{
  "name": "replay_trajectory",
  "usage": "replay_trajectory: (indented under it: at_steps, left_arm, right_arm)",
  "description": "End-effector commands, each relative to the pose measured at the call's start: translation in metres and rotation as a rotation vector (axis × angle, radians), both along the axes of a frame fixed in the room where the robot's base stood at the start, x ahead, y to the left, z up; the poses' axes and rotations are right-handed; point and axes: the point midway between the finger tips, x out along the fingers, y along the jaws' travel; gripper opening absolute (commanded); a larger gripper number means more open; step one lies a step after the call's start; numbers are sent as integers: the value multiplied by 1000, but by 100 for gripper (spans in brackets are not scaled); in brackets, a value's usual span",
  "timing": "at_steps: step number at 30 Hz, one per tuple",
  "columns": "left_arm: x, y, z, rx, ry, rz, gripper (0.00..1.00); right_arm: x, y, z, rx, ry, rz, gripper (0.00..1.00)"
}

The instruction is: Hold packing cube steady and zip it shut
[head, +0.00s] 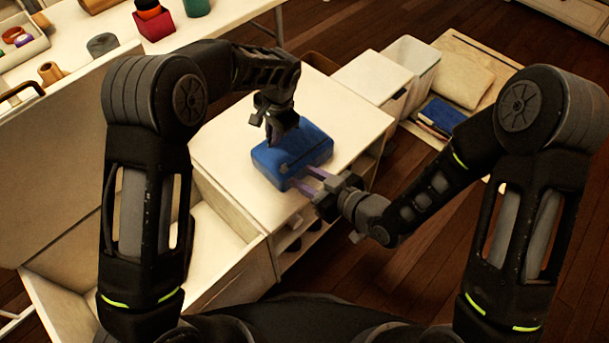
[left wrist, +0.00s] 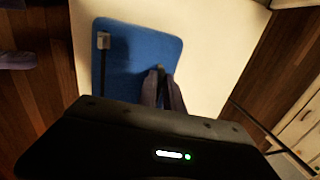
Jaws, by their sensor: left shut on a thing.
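The blue packing cube (head: 311,145) lies flat on the white cabinet top. In the left wrist view its blue face (left wrist: 137,50) shows a small grey tab (left wrist: 103,41) on a dark strip near the left edge. My left gripper (head: 273,141) points down onto the cube from above. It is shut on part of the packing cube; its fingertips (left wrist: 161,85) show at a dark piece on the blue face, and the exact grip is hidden. My right gripper (head: 303,181) is at the cube's front right edge with its two fingers parted. I cannot tell whether it touches the cube.
The white cabinet top (head: 240,200) is bare around the cube. An open white box (head: 215,240) is at the lower left. White bins (head: 415,62) stand at the right beside a tray with a cushion (head: 467,80). A table with a red box (head: 153,25) is at the back left.

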Motion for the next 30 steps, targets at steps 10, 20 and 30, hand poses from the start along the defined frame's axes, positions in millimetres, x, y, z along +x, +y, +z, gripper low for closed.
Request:
replay_trajectory:
  at_steps: [10,20,30]
  left_arm:
    - [0,0,0,1,1,-1,30]
    - [0,0,0,1,1,0,36]
    - [-4,-5,33,-1,-3,-1,36]
  right_arm:
    - [0,0,0,0,0,0,35]
    - [0,0,0,0,0,0,35]
    - [0,0,0,0,0,0,35]
